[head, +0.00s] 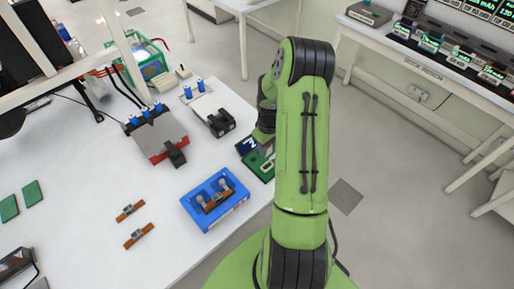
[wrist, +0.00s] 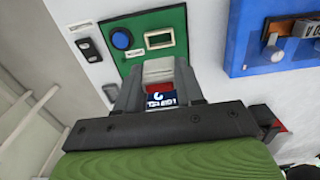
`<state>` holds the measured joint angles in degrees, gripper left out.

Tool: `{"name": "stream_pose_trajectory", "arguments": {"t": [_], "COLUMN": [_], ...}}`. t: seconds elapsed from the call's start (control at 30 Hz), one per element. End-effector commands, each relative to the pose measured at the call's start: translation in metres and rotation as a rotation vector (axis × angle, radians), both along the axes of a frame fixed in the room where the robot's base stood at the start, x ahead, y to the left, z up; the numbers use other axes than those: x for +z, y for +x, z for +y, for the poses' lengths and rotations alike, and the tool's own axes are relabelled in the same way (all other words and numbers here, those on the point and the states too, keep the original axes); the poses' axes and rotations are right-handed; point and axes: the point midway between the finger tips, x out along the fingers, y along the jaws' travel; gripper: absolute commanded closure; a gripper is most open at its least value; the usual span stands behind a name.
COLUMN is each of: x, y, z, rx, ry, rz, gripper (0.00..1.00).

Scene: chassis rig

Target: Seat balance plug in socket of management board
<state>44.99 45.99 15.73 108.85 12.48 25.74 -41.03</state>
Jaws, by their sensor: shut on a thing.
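In the head view part of this green board (head: 262,163) shows at the table's right edge beside my arm. My gripper (wrist: 158,78) is over the near edge of the board, shut on a pale block that looks like the balance plug (wrist: 158,68). Whether the plug touches the board, I cannot tell. In the head view my arm hides the gripper.
A dark blue label (wrist: 161,101) shows between the fingers. A blue fixture (head: 226,212) stands left of my arm; its edge also shows in the wrist view (wrist: 240,55). A grey-and-red box (head: 158,138) and a white block with black end (head: 214,114) stand farther back.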

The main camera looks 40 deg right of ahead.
Motion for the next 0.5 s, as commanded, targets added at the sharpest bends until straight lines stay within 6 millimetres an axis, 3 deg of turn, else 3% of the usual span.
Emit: {"name": "stream_pose_trajectory", "arguments": {"t": [0.33, 0.5], "x": [-0.002, -0.020], "y": [-0.003, -0.002], "z": [0.000, 0.001], "rx": [-0.007, -0.006], "ry": [-0.008, -0.005], "rz": [-0.007, -0.007], "gripper": [1.00, 1.00]}}
